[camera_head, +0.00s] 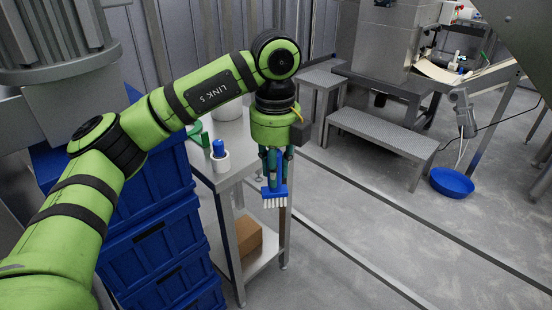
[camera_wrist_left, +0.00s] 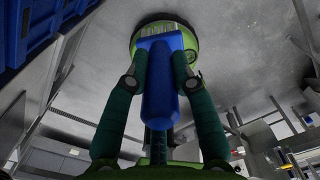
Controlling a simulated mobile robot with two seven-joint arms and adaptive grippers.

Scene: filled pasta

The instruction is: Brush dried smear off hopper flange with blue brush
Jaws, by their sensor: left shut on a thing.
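My left gripper (camera_head: 273,160) points down beside the steel table, with its two teal fingers shut on the blue brush (camera_head: 274,191). The brush hangs in the air with its white bristles facing down, touching nothing that I can see. In the left wrist view the blue handle (camera_wrist_left: 160,95) lies between the fingers of the left gripper (camera_wrist_left: 160,76). A large grey steel machine (camera_head: 390,40) stands at the back right. I cannot tell which part is the hopper flange, and no smear shows. My right gripper is not in view.
Blue crates (camera_head: 150,245) are stacked at left beside the steel table (camera_head: 238,168), which holds a white cup with a blue top (camera_head: 220,155). A cardboard box (camera_head: 248,236) sits on its lower shelf. Steel steps (camera_head: 385,135) and a blue bowl (camera_head: 451,182) stand right. Floor between is clear.

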